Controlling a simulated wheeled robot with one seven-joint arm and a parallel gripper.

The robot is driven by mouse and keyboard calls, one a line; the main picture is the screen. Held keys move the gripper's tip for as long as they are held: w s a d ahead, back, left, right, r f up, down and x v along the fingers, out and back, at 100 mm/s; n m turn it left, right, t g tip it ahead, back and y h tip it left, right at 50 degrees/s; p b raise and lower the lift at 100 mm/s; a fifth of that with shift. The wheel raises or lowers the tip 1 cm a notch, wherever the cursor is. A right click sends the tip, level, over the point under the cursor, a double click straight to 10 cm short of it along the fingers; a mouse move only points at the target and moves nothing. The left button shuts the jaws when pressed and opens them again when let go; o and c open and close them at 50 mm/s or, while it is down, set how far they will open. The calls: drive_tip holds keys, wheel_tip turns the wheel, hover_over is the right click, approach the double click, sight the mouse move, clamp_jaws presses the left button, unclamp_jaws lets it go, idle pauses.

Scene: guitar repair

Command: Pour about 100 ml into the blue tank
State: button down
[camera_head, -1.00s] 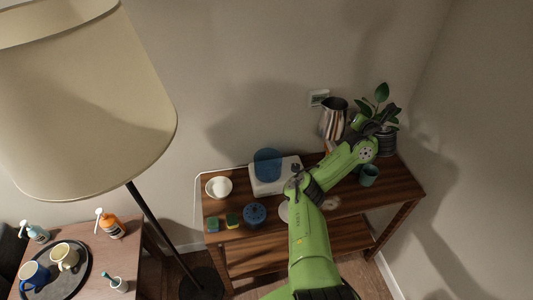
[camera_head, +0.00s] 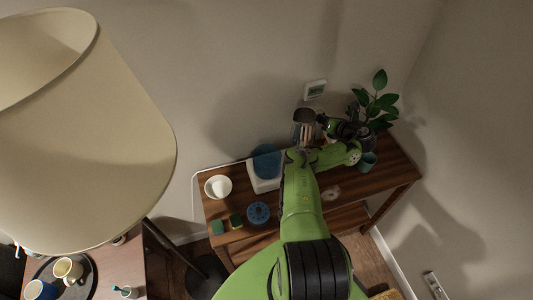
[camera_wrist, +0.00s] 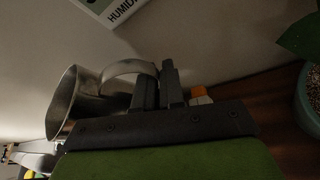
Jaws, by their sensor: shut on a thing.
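My gripper (camera_wrist: 172,88) is shut on the handle of a metal pitcher (camera_wrist: 75,98) in the wrist view. The pitcher lies to the left of the fingers there, its open rim facing left. In the head view the pitcher (camera_head: 306,118) is held above the back of the wooden table, just right of the blue tank (camera_head: 266,158). The tank is translucent blue and sits on a white base (camera_head: 266,184). I cannot see the liquid in the pitcher or its level in the tank. My forearm hides part of the table.
A white bowl (camera_head: 218,187), a round blue container (camera_head: 258,214) and small sponges (camera_head: 236,221) stand on the wooden table (camera_head: 330,208). A teal cup (camera_head: 367,161) and a potted plant (camera_head: 376,104) are at the right. A large lampshade (camera_head: 90,130) fills the left. A humidity display (camera_head: 315,89) hangs on the wall.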

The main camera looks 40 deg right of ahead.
sight(302, 115)
drive_tip(key=shift+w+a+f, duration=0.1)
drive_tip(key=shift+w+f, duration=0.05)
drive_tip(key=shift+w, duration=0.2)
drive_tip(key=shift+s+a+f+n+h, duration=0.25)
drive_tip(key=shift+a+n+h, duration=0.15)
drive_tip(key=shift+n, duration=0.1)
drive_tip(key=shift+w+a+f+n+h+b, duration=0.2)
drive_tip(key=shift+a+f+n+h+b, duration=0.35)
drive_tip(key=shift+f, duration=0.25)
drive_tip(key=shift+a+r+n+h+p, duration=0.45)
drive_tip(key=shift+a+r+n+p, duration=0.25)
drive_tip(key=shift+a+r, duration=0.25)
drive_tip(key=shift+w+a+r+n+h, duration=0.1)
drive_tip(key=shift+a+r+n+h, duration=0.15)
drive_tip(key=shift+a, duration=0.2)
drive_tip(key=shift+w+a+r+n+h, duration=0.15)
drive_tip(key=shift+a+n, duration=0.15)
drive_tip(key=shift+a, duration=0.15)
drive_tip(key=shift+a+f+n+h, duration=0.1)
drive_tip(key=shift+a+n+h, duration=0.3)
drive_tip(key=shift+a+n, duration=0.15)
drive_tip(key=shift+a+r+n+h, duration=0.2)
drive_tip(key=shift+r+n, duration=0.15)
drive_tip(key=shift+r, duration=0.15)
drive_tip(key=shift+a+r+n+h, duration=0.1)
drive_tip(key=shift+r+n+h, duration=0.15)
drive_tip(key=shift+r, duration=0.25)
drive_tip(key=shift+w+r, duration=0.1)
drive_tip(key=shift+a+r+n+b, duration=0.3)
drive_tip(key=shift+r+n, duration=0.05)
